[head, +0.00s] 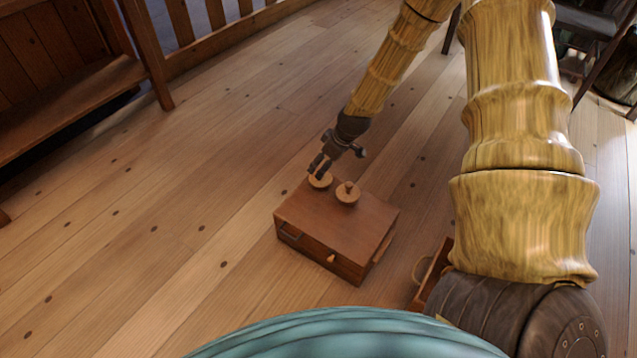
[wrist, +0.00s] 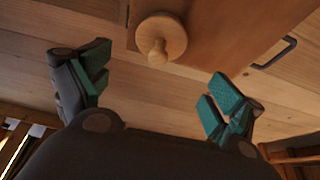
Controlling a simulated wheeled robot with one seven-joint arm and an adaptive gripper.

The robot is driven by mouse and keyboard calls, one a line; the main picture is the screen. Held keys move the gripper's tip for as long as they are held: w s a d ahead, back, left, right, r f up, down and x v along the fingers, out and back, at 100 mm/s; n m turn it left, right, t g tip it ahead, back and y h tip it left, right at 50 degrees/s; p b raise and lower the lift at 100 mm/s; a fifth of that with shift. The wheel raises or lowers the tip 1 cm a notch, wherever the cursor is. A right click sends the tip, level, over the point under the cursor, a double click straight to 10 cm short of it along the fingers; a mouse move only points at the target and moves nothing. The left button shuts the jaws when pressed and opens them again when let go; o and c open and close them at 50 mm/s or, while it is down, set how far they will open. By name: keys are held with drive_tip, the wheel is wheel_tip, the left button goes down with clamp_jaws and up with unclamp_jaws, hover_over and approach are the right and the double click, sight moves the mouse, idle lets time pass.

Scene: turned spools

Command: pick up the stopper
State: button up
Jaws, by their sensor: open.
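Two pale turned wooden pieces stand close together on the flat top of a brown wooden box (head: 335,222). The left piece (head: 320,181) is a round disc, its top partly hidden by my gripper (head: 319,166). The right piece (head: 347,195) is a disc with a small knob standing up from it. I cannot tell which is the stopper. In the head view my gripper is just over the left piece. In the wrist view one disc with a knob (wrist: 160,40) shows ahead of the spread, empty fingers, roughly centred between them. The fingers look apart from it.
The box stands on a plank floor and has a small knob (head: 331,259) on its front; a dark handle (wrist: 275,53) shows in the wrist view. An open wooden container (head: 432,272) is to its right. Floor left of the box is clear. A wooden bench (head: 70,100) stands far left.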

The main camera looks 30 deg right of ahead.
sight(320, 186)
drive_tip(key=b+x, duration=0.1)
drive_tip(key=x, duration=0.3)
drive_tip(key=shift+s+d+b, duration=0.2)
drive_tip(key=shift+b, duration=0.2)
drive_tip(key=shift+w+a+f, duration=0.15)
drive_tip(key=shift+w+f, duration=0.1)
drive_tip(key=shift+f, duration=0.35)
drive_tip(key=b+x, duration=0.4)
drive_tip(key=x, duration=0.1)
drive_tip(key=shift+c, duration=0.2)
drive_tip(key=c, duration=1.1)
drive_tip(key=shift+r, duration=0.1)
